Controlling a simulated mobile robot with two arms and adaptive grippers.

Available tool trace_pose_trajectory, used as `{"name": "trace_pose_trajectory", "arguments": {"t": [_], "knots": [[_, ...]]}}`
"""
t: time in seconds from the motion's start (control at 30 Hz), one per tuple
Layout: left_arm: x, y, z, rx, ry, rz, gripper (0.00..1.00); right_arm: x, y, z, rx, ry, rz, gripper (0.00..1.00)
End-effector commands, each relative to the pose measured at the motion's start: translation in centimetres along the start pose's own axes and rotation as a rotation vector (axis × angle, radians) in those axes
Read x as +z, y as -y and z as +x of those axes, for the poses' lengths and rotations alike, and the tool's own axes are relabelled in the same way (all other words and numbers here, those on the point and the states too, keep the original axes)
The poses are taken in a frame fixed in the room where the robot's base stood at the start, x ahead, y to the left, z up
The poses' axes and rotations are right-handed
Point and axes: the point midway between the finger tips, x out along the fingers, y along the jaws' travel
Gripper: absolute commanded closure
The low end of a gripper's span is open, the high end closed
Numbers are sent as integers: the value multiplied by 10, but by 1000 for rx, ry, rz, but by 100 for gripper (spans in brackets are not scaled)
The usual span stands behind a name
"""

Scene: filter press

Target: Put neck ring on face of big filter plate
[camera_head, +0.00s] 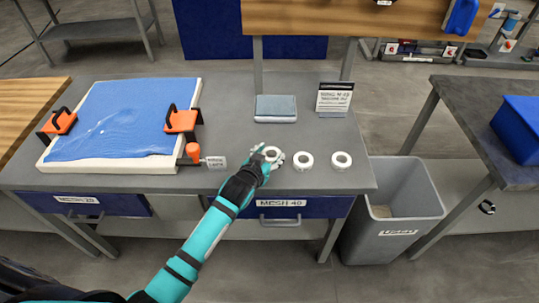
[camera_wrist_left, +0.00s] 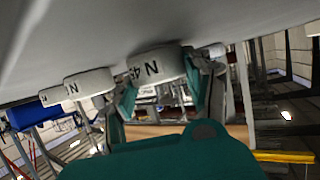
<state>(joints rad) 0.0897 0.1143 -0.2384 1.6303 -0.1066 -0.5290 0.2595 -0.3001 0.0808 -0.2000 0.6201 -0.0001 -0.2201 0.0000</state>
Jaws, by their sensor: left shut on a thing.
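The big filter plate (camera_head: 190,98) is white and lies flat on the left of the grey bench, with a wrinkled blue cloth (camera_head: 115,115) over its face. Three white neck rings sit in a row at the bench's front right: left (camera_head: 272,152), middle (camera_head: 303,161) and right (camera_head: 341,160). My left gripper (camera_head: 266,160) is shut on the left ring, at bench level. In the left wrist view, which looks upside down, the held ring (camera_wrist_left: 150,68) shows dark lettering between my fingers, with another lettered ring (camera_wrist_left: 88,85) beside it. My right gripper is not in view.
A white tag (camera_head: 216,162) lies between plate and rings. Folded cloths (camera_head: 276,108) and a sign (camera_head: 334,97) stand behind. A grey bin (camera_head: 405,225) stands right of the bench.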

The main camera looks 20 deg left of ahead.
Motion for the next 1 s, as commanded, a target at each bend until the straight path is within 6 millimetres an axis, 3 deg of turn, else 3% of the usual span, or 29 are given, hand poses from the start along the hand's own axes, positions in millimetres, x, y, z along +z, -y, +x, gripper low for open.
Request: {"name": "trace_pose_trajectory", "arguments": {"t": [0.37, 0.4, 0.57, 0.87, 1.0], "knots": [[4, 0, 2, 0, -2, 1, 80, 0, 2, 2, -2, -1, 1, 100], [3, 0, 2, 0, -2, 1, 45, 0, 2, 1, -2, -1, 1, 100], [3, 0, 1, 0, -2, 1, 25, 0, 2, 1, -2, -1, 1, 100], [0, 0, 0, 0, -3, 1, 25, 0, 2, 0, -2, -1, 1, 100], [1, 0, -14, 0, -1, 1, 25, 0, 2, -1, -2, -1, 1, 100]]}}
